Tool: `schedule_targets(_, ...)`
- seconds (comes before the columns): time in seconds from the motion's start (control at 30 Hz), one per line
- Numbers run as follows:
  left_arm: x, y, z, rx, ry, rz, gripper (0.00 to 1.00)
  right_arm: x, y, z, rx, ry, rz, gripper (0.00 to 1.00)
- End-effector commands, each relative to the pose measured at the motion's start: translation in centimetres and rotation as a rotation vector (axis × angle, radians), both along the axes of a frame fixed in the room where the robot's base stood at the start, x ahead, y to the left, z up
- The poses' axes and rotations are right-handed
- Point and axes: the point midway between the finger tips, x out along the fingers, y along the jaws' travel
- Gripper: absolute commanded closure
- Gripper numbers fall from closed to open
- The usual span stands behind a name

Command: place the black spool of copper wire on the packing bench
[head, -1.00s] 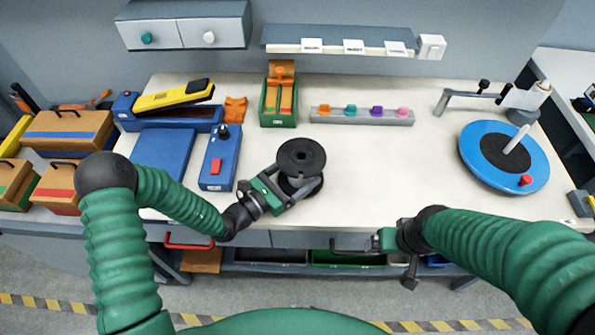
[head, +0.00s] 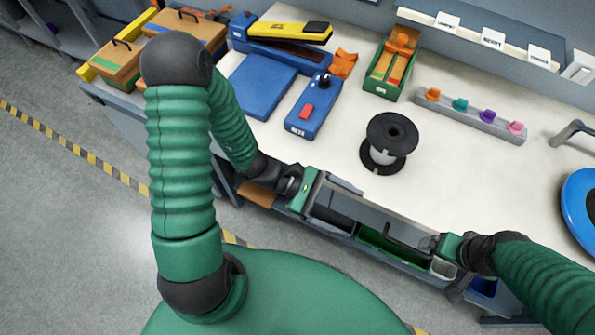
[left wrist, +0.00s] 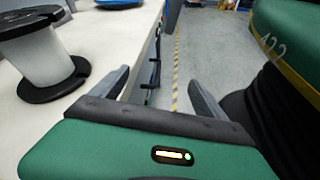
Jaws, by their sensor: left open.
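The black spool (head: 389,143) stands upright on the pale bench top (head: 345,115), with black flanges and a pale grey middle; I see no copper colour. It also shows at the left of the left wrist view (left wrist: 38,55). My left gripper (head: 340,198) is open and empty at the bench's front edge, in front of the spool and apart from it. Its two fingers stand apart in the left wrist view (left wrist: 158,85). My right gripper (head: 440,243) is low in front of the bench, by a dark handle; its fingers do not show clearly.
A blue box with a red button (head: 307,112) stands left of the spool, beside a blue plate (head: 258,85). A green bin (head: 390,75) and a grey rail with coloured knobs (head: 470,113) are behind. A blue turntable (head: 581,210) is at right. Bench top around the spool is clear.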

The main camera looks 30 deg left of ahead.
Motion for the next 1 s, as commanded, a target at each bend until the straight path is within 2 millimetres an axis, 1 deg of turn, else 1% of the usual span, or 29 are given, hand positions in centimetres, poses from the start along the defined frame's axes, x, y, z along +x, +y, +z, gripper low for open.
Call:
schedule_targets(0.03, -3.6, 0.4, -0.8, 0.186, -0.074, -0.228, 0.16, 0.0, 0.0, 0.0, 0.000, 0.000, 0.000, 0.12)
schedule_targets(0.07, -5.5, 1.5, -1.6, 0.306, -0.124, -0.364, 0.16, 0.0, 0.0, 0.0, 0.000, 0.000, 0.000, 0.12)
schedule_targets(0.1, -7.1, 3.7, -2.5, 0.469, -0.205, -0.529, 0.16, 0.0, 0.0, 0.0, 0.000, 0.000, 0.000, 0.12)
schedule_targets(0.13, -7.6, 5.6, -2.8, 0.590, -0.275, -0.643, 0.16, 0.0, 0.0, 0.0, 0.000, 0.000, 0.000, 0.12)
schedule_targets(0.17, -7.4, 7.5, -2.9, 0.704, -0.351, -0.741, 0.16, 0.0, 0.0, 0.0, 0.000, 0.000, 0.000, 0.12)
schedule_targets(0.2, -6.7, 9.8, -2.6, 0.843, -0.457, -0.854, 0.16, 0.0, 0.0, 0.0, 0.000, 0.000, 0.000, 0.12)
schedule_targets(0.27, -4.6, 12.3, -1.5, 1.017, -0.617, -0.982, 0.16, 0.0, 0.0, 0.0, 0.000, 0.000, 0.000, 0.12)
schedule_targets(0.3, -3.2, 13.4, -0.5, 1.106, -0.711, -1.044, 0.16, 0.0, 0.0, 0.0, 0.000, 0.000, 0.000, 0.12)
schedule_targets(0.4, -0.6, 14.4, 1.5, 1.240, -0.876, -1.129, 0.16, 0.0, 0.0, 0.0, 0.000, 0.000, 0.000, 0.12)
schedule_targets(0.5, 0.3, 14.7, 2.2, 1.280, -0.932, -1.157, 0.16, 0.0, 0.0, 0.0, 0.000, 0.000, 0.000, 0.12)
schedule_targets(0.7, 0.3, 14.7, 2.3, 1.280, -0.930, -1.157, 0.16, 0.0, 0.0, 0.2, 0.000, 0.000, 0.000, 0.12)
schedule_targets(0.77, 0.3, 14.7, 3.4, 1.280, -0.929, -1.156, 0.16, 0.0, 0.0, 1.2, 0.000, 0.000, 0.000, 0.12)
schedule_targets(0.8, 0.2, 14.7, 4.5, 1.279, -0.929, -1.157, 0.16, 0.0, 0.0, 2.3, 0.000, 0.000, 0.000, 0.12)
schedule_targets(0.83, 0.2, 14.7, 4.7, 1.279, -0.929, -1.157, 0.16, 0.0, 0.0, 2.5, 0.000, 0.000, 0.000, 0.12)
schedule_targets(1.0, 0.2, 14.7, 4.7, 1.279, -0.929, -1.157, 0.16, 0.0, 0.0, 2.5, 0.000, 0.000, 0.000, 0.12)
